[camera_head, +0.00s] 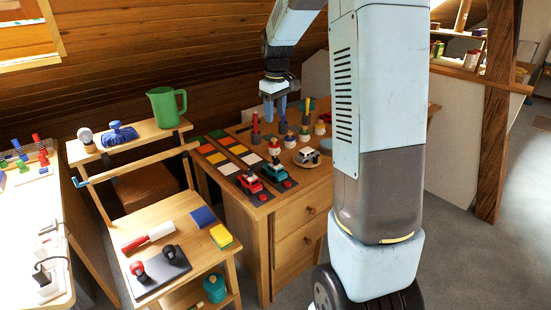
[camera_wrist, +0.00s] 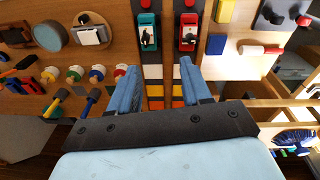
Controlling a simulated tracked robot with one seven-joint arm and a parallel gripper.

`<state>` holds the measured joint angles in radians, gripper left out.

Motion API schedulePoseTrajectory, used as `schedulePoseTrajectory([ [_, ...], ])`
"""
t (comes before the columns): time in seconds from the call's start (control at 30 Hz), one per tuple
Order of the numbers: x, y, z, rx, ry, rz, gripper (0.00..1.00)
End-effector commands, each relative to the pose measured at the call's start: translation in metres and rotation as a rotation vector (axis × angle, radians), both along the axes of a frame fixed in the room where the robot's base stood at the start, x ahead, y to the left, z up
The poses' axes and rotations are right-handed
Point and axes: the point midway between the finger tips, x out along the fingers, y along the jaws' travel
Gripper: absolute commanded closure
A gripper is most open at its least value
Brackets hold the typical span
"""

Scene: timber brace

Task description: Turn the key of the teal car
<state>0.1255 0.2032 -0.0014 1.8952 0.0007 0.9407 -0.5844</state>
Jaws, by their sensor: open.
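The teal car (camera_head: 273,169) stands on a dark strip near the front edge of the wooden cabinet top. It also shows in the wrist view (camera_wrist: 147,34), upper middle, with a small light and dark part on top; I cannot make out a key clearly. My gripper (camera_head: 274,110) hangs above the back part of the cabinet top, pointing down, behind the teal car and apart from it. In the wrist view its two blue fingers (camera_wrist: 141,67) are spread with nothing between them.
Red buttons (camera_head: 288,183) lie in front. Several peg figures (camera_head: 289,140) and coloured tiles (camera_head: 221,157) crowd the cabinet top.

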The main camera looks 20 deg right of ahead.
Motion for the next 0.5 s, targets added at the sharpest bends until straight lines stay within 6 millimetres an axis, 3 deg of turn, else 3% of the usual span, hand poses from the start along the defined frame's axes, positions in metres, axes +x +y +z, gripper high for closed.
schedulePoseTrajectory([
  [0.2, 0.045, -0.018, -0.051, 0.002, 0.064, 0.068, 0.52],
  [0.5, 0.07, -0.03, -0.087, 0.007, 0.102, 0.118, 0.52],
])
